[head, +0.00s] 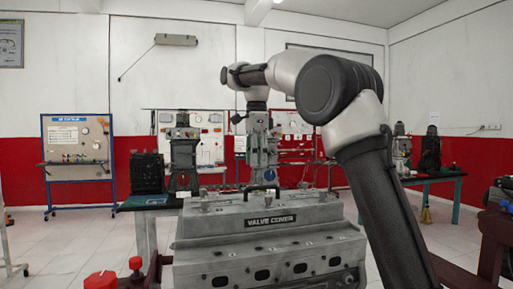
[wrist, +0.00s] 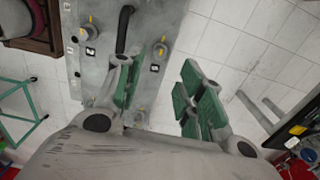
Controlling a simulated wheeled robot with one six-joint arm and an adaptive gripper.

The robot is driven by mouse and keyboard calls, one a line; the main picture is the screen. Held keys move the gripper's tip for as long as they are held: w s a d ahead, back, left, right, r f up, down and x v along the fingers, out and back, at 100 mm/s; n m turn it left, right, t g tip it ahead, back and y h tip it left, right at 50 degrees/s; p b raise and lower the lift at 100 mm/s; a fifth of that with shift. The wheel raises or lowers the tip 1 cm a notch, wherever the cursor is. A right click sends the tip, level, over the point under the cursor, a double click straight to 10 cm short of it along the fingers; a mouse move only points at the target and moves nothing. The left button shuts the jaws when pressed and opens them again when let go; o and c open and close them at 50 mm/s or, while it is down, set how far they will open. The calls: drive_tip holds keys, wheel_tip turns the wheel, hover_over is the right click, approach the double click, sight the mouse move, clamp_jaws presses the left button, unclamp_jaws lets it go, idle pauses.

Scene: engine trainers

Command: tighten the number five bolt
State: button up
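The grey engine block with the "VALVE COVER" plate (head: 271,220) stands low in front of me in the head view. My gripper (wrist: 157,68) is open and empty, green pads apart. In the head view my gripper (head: 263,165) points down above the cover.
A black curved handle (wrist: 124,28) rises from the cover. Red knobs (head: 136,263) stand at front left. Behind are a blue-framed panel (head: 78,135) and a green table (head: 440,176).

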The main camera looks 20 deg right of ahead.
wheel_tip(320, 180, up, 5)
drive_tip(key=shift+f, duration=0.15)
drive_tip(key=s+d+f+n+t, duration=0.1)
drive_tip(key=s+d+f+n, duration=0.1)
drive_tip(key=s+d+n, duration=0.45)
drive_tip(key=s+d+f+n+t, duration=0.1)
drive_tip(key=s+d+f+n, duration=0.15)
drive_tip(key=s, duration=0.65)
drive_tip(key=s+d+f+n+t, duration=0.1)
drive_tip(key=s+d+f+n, duration=0.2)
drive_tip(key=s+f, duration=0.5)
drive_tip(key=s+d+f+n+t, duration=0.1)
drive_tip(key=s+d+f+n, duration=0.2)
drive_tip(key=s+f+n, duration=0.3)
drive_tip(key=s+f, duration=0.3)
drive_tip(key=s, duration=0.2)
drive_tip(key=shift+f, duration=0.2)
